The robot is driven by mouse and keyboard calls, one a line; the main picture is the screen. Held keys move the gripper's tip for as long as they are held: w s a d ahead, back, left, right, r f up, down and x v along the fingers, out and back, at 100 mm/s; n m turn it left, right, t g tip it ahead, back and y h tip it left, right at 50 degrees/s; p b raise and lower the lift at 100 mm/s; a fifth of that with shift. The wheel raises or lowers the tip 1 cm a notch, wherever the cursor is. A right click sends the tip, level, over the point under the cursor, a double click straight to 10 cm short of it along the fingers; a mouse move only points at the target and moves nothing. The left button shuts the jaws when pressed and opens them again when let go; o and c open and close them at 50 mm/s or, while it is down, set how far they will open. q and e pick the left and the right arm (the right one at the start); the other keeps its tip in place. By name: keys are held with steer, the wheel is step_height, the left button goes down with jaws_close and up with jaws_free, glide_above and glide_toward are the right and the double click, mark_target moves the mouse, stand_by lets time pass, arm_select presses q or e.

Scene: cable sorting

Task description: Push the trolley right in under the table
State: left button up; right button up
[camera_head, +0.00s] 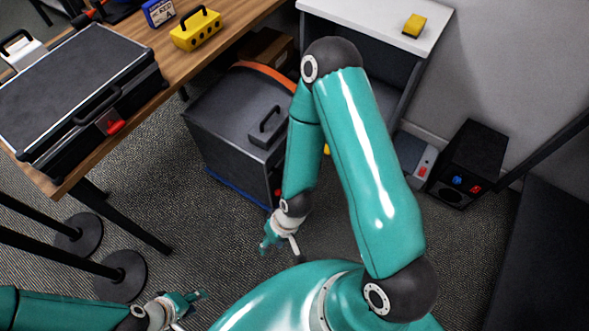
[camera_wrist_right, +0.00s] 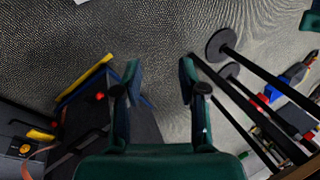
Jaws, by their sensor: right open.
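The trolley seems to be the low blue-edged base (camera_head: 235,190) under a large dark grey case (camera_head: 215,105) with a black handle and orange strap. It stands on the carpet beside the wooden table (camera_head: 140,113), mostly out past its edge in the head view. My right arm hides its right side. A blue edge with a yellow bar (camera_wrist_right: 85,80) shows in the right wrist view, left of my fingers. My right gripper (camera_head: 279,246) is open and empty in front of the case; it also shows in the wrist view (camera_wrist_right: 160,65). My left gripper (camera_head: 182,307) is low at the front, its opening unclear.
A black-and-silver case (camera_head: 75,75) and a yellow box (camera_head: 195,30) stand on the table. Posts with round black bases (camera_head: 122,275) stand at the left. A white-topped cabinet (camera_head: 390,20) and a black box (camera_head: 470,160) stand at the right. Bare carpet lies before the trolley.

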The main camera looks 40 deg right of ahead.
steer(key=shift+o, duration=0.2)
steer(key=s+d+f+m+g+y+b, duration=0.1)
steer(key=s+d+f+m+y+b, duration=0.2)
steer(key=f+b, duration=0.6)
steer(key=d+f+m+g+y+b, duration=0.1)
steer(key=f+m+y+b, duration=0.1)
steer(key=f+y+b, duration=0.5)
steer(key=w+d+f+m+t+b, duration=0.3)
steer(key=w+t+b, duration=0.3)
steer(key=b, duration=0.3)
steer(key=w+d+m+t+h+b, duration=0.1)
steer(key=w+d+t+h+b, duration=0.15)
steer(key=d+t, duration=0.4)
steer(key=w+d+f+m+t+h+b, duration=0.1)
steer(key=w+d+m+t+h+b, duration=0.2)
steer(key=d, duration=0.6)
steer(key=w+d+t+h+b, duration=0.2)
steer(key=d+t+b, duration=0.3)
steer(key=d, duration=0.3)
steer(key=b+x, duration=0.1)
steer(key=x, duration=0.6)
steer(key=b+x, duration=0.1)
steer(key=x, duration=0.7)
steer(key=shift+w+a+f+b, duration=0.15)
steer(key=shift+w+b, duration=0.2)
steer(key=shift+b, duration=0.05)
